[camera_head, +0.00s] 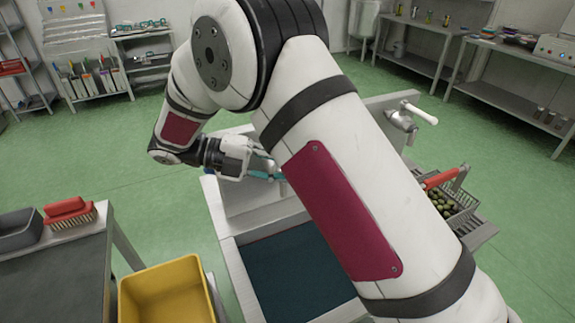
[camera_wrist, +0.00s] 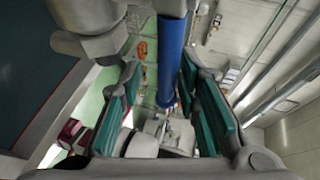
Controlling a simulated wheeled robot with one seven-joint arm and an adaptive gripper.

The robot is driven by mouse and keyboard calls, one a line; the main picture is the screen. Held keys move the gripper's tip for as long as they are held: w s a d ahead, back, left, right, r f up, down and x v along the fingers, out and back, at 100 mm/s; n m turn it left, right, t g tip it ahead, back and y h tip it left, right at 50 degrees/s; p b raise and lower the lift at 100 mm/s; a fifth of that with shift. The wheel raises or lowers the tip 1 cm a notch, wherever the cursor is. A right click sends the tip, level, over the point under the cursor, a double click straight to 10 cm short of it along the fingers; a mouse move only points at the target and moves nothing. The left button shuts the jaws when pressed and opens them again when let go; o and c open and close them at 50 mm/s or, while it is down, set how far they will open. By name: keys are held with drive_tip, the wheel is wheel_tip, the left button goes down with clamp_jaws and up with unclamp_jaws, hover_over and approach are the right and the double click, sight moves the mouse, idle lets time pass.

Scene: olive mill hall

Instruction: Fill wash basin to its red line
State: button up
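The wash basin (camera_head: 229,258) stands below my arm, with dark blue-green water (camera_head: 290,272) in it. The water also shows at the upper left of the wrist view (camera_wrist: 35,60). My gripper (camera_head: 262,170) is at the basin's back left. In the wrist view its teal-padded fingers (camera_wrist: 165,112) are open. A blue bar-shaped handle (camera_wrist: 171,55) reaches between them, nearer the right pad, with a gap to the left pad. A grey metal fitting (camera_wrist: 92,20) is beside it. A white-handled tap (camera_head: 402,120) is at the back right.
A yellow bin (camera_head: 167,293) and a side table (camera_head: 50,275) with a red brush (camera_head: 68,212) and grey tray (camera_head: 18,230) are left. A wire basket of olives (camera_head: 445,205) with a red handle is right. Green floor beyond is clear.

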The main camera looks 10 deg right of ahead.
drive_tip(key=shift+d+r, duration=0.1)
drive_tip(key=shift+r, duration=0.05)
drive_tip(key=shift+r, duration=0.6)
drive_tip(key=o, duration=1.1)
drive_tip(key=r, duration=0.7)
drive_tip(key=shift+w+r, duration=0.2)
drive_tip(key=shift+w, duration=0.05)
drive_tip(key=shift+s+r, duration=0.25)
drive_tip(key=shift+r, duration=0.35)
drive_tip(key=c, duration=0.3)
drive_tip(key=shift+r, duration=0.15)
drive_tip(key=c, duration=0.8)
